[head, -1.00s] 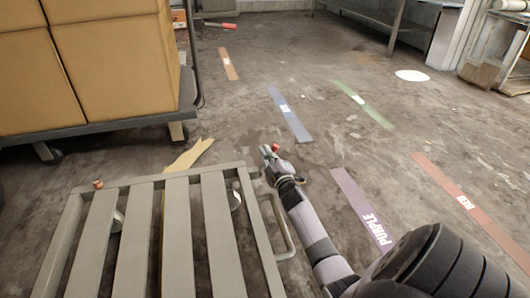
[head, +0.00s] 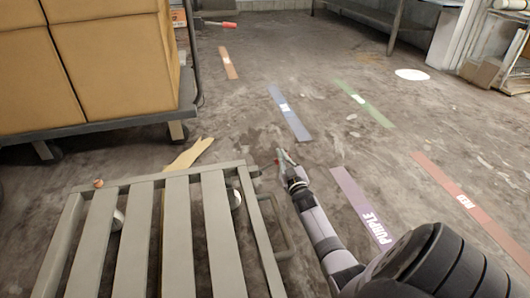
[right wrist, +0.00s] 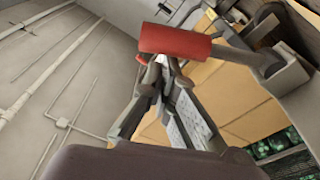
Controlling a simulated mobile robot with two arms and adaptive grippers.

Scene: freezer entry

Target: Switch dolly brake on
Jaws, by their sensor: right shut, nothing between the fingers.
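The grey slatted dolly (head: 175,230) fills the lower left of the head view. A red-tipped lever (right wrist: 175,40), likely the brake, looms large in the right wrist view, its red grip joined to a grey metal arm on the right. In the head view only a small bit of red shows beside my right gripper (head: 284,157), near the dolly's far right corner. My right gripper is shut and empty, its fingers pointing up at the red grip in the wrist view (right wrist: 158,80). I cannot tell whether they touch. My left gripper is out of view.
A cart (head: 100,122) with large cardboard boxes (head: 120,60) stands behind the dolly at left. The floor on the right is open, with coloured strips such as the purple one (head: 360,205). A metal table (head: 395,20) is at the back.

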